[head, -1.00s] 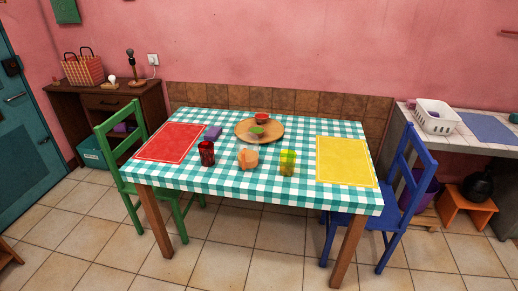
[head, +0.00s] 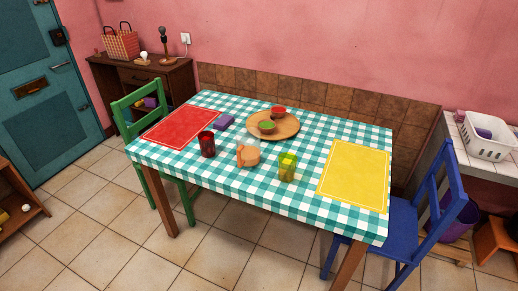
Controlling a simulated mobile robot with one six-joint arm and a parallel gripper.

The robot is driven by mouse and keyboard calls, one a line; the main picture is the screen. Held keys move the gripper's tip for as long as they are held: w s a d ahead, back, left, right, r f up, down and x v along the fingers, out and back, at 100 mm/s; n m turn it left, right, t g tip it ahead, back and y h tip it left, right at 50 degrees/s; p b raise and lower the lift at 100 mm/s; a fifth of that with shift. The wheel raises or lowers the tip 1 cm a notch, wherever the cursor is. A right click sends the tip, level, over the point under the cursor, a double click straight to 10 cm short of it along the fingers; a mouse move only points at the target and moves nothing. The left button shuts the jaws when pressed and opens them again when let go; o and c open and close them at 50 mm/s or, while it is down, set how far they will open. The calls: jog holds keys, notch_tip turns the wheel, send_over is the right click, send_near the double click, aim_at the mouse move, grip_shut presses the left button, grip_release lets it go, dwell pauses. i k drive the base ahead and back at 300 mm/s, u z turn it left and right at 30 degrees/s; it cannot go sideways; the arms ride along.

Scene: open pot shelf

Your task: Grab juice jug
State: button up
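In the head view, a small clear jug with orange contents (head: 248,155) stands upright on the checked table (head: 215,172), near the middle of its front half. A dark red glass (head: 207,144) stands to its left, and a yellow-green glass (head: 287,166) stands to its right, both apart from it. A round wooden board (head: 290,127) with a green bowl (head: 266,127) and a red bowl (head: 278,112) lies behind it. My gripper does not show in this view.
A red mat (head: 180,125) and a yellow mat (head: 355,173) lie at the table's ends. A green chair (head: 139,110) stands at the left and a blue chair (head: 414,222) at the right. A purple block (head: 224,121) lies near the red mat. The tiled floor in front (head: 225,245) is clear.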

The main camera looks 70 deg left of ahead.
aim_at(248, 140)
jog(key=u, duration=0.1)
jog(key=k, duration=0.2)
jog(key=u, duration=3.4)
jog(key=k, duration=0.3)
jog(key=u, duration=0.95)
